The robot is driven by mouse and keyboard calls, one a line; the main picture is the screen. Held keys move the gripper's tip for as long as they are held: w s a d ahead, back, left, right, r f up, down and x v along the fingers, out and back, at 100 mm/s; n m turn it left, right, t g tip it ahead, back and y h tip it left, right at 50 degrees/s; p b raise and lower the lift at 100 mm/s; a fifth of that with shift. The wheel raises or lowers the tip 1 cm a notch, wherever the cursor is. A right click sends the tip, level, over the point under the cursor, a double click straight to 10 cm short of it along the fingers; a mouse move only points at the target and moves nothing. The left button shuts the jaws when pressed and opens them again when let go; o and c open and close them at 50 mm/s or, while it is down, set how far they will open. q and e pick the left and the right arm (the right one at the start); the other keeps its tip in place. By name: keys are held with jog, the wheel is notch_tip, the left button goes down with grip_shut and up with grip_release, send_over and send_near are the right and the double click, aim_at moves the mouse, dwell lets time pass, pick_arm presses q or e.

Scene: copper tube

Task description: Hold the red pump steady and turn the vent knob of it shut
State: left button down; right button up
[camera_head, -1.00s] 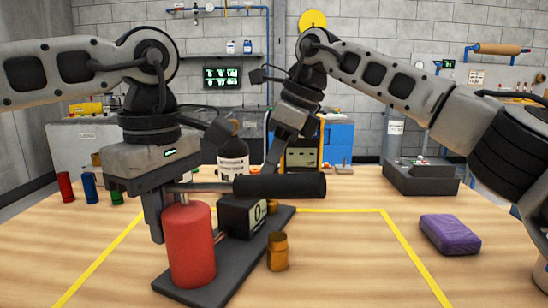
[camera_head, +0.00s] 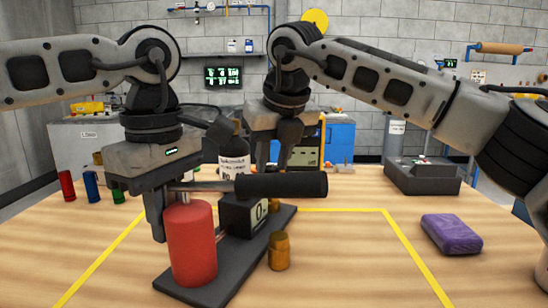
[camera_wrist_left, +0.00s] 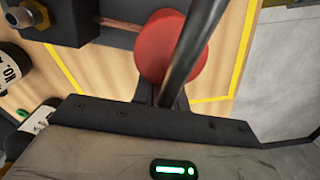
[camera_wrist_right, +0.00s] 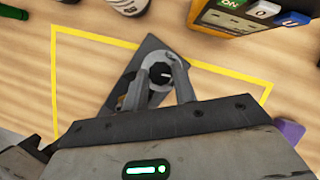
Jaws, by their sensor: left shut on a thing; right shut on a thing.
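The red pump (camera_head: 192,245) stands upright on a dark base plate (camera_head: 180,288), with a long black-gripped lever (camera_head: 280,185) across its top. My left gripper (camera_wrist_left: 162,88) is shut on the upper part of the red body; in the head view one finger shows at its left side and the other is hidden. My right gripper (camera_wrist_right: 162,78) points down over the plate's far part. In the right wrist view its fingers are shut on a round dark knob (camera_wrist_right: 160,74) with a light pointer mark. The knob is hidden in the head view.
A black gauge box (camera_head: 240,214) sits on the plate behind the red body. A brass-coloured cap (camera_head: 279,252) stands beside the plate. A purple block (camera_head: 451,234) lies at the right. The table inside the yellow line is clear at right.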

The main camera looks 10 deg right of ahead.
jog(key=m, duration=0.2)
jog(key=m+h, duration=0.2)
jog(key=m, duration=0.1)
jog(key=shift+a+m, duration=0.3)
dwell(0.4)
jog(key=o, duration=1)
jog(key=shift+c, duration=0.2)
jog(key=v, duration=1.2)
jog(key=shift+a, duration=0.15)
pick_arm(q)
jog(key=c, duration=1.3)
grip_release()
pick_arm(e)
jog(key=shift+s, duration=0.1)
